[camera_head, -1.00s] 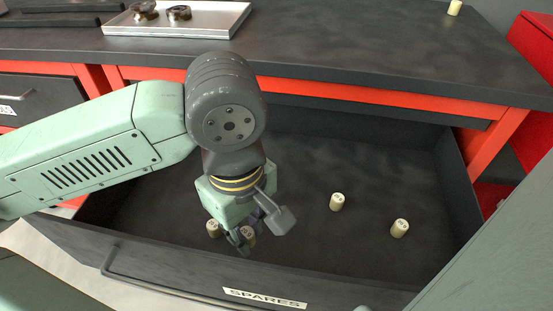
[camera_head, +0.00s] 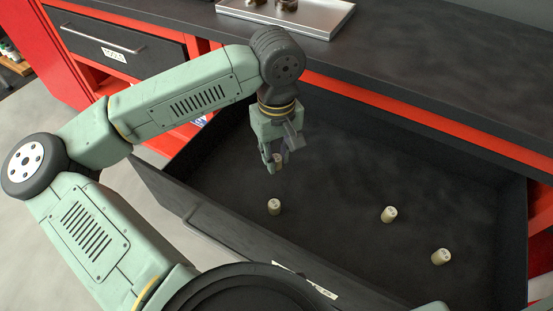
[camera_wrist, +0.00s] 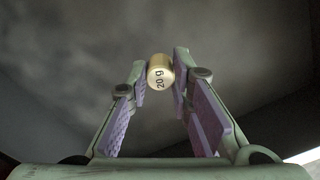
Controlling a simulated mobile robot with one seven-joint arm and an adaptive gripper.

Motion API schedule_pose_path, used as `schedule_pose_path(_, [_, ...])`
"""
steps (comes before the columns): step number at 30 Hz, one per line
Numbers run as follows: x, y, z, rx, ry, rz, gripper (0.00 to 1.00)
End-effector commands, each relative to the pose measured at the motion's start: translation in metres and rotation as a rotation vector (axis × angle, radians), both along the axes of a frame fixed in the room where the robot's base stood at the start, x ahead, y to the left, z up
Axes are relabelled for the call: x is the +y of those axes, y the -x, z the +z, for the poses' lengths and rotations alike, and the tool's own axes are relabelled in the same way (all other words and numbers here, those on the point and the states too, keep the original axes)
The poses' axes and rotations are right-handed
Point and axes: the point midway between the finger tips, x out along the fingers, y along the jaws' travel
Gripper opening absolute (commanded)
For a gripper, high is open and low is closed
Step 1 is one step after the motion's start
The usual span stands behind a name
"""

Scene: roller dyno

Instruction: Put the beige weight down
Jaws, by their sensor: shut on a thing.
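My gripper (camera_head: 276,168) is inside the open drawer, pointing down, near its left end. It is shut on a beige weight (camera_head: 279,160), a small cylinder. In the wrist view the weight (camera_wrist: 160,73) sits between the fingertips and shows the marking "20 g". It looks held above the dark drawer floor, but the exact gap cannot be told. Three similar beige weights stand on the drawer floor: one just in front of my gripper (camera_head: 274,206), one to the right (camera_head: 388,214) and one farther right (camera_head: 441,256).
The drawer (camera_head: 200,206) has dark walls on its sides. Its floor is bare behind and between the standing weights. The dark worktop (camera_head: 420,75) with a silver tray (camera_head: 318,25) overhangs the back. A closed drawer (camera_head: 120,50) is at the upper left.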

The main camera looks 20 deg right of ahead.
Motion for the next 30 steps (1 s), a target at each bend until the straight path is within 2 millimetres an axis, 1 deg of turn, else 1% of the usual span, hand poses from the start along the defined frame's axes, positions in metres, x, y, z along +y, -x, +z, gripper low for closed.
schedule_pose_path(2, [0.000,-0.002,-0.003,0.003,0.001,-0.001,0.05])
schedule_pose_path(7, [0.000,-0.002,-0.026,0.004,0.002,0.000,0.05])
schedule_pose_path(10, [0.000,-0.002,-0.034,0.002,0.001,0.000,0.05])
schedule_pose_path(25, [0.000,-0.002,-0.041,0.000,0.001,0.000,0.05])
schedule_pose_path(26, [0.000,-0.002,-0.039,0.000,0.001,0.000,0.22])
schedule_pose_path(30, [0.000,-0.002,-0.039,0.000,0.001,0.000,0.31])
